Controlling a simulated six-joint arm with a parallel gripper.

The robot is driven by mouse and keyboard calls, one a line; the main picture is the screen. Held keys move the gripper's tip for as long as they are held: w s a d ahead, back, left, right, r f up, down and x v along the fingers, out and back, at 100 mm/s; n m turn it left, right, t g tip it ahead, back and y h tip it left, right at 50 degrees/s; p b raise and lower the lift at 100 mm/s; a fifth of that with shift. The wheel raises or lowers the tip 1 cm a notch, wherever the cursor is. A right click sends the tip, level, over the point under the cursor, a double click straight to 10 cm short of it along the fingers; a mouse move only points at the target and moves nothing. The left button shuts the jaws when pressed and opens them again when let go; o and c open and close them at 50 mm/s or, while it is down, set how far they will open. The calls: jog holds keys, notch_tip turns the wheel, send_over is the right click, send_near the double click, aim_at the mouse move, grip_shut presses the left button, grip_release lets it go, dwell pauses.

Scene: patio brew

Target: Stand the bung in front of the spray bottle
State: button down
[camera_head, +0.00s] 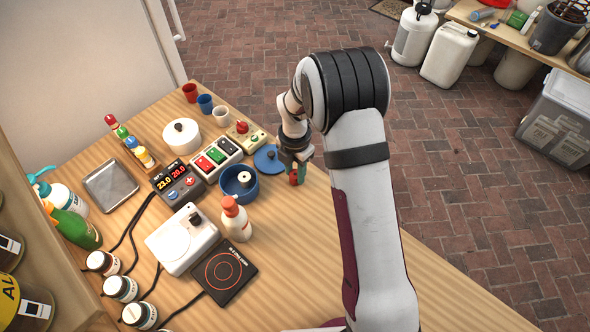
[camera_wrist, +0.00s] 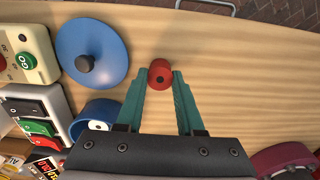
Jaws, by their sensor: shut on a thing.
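The bung (camera_wrist: 160,74) is small and red-brown with a dark hole in its near end. My gripper (camera_wrist: 160,78) is shut on it, with one teal finger on each side. In the head view the bung (camera_head: 294,179) shows as a small red bit at the tips of my gripper (camera_head: 297,176), to the right of the blue pot. Its height over the table is hard to tell. The spray bottle (camera_head: 62,197), white with a teal trigger head, stands at the table's left edge, partly behind a green bottle. It is far from my gripper.
A green bottle (camera_head: 78,230) and several jars line the left. The table's right part is clear.

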aim_at(295, 174)
jog(key=shift+f, duration=0.15)
jog(key=c, duration=0.5)
grip_release()
notch_tip(295, 174, up, 12)
jog(key=s+d+r+m, duration=0.2)
jog(key=s+r+m, duration=0.4)
jog(key=s+m, duration=0.85)
jog(key=m, duration=0.1)
jog(key=s+d+r+m+y, duration=0.1)
jog(key=s+m, duration=0.6)
jog(key=m, duration=0.1)
jog(key=s+d+r+m, duration=0.1)
jog(key=s+m, duration=0.6)
jog(key=m, duration=0.2)
jog(key=shift+s+y, duration=0.4)
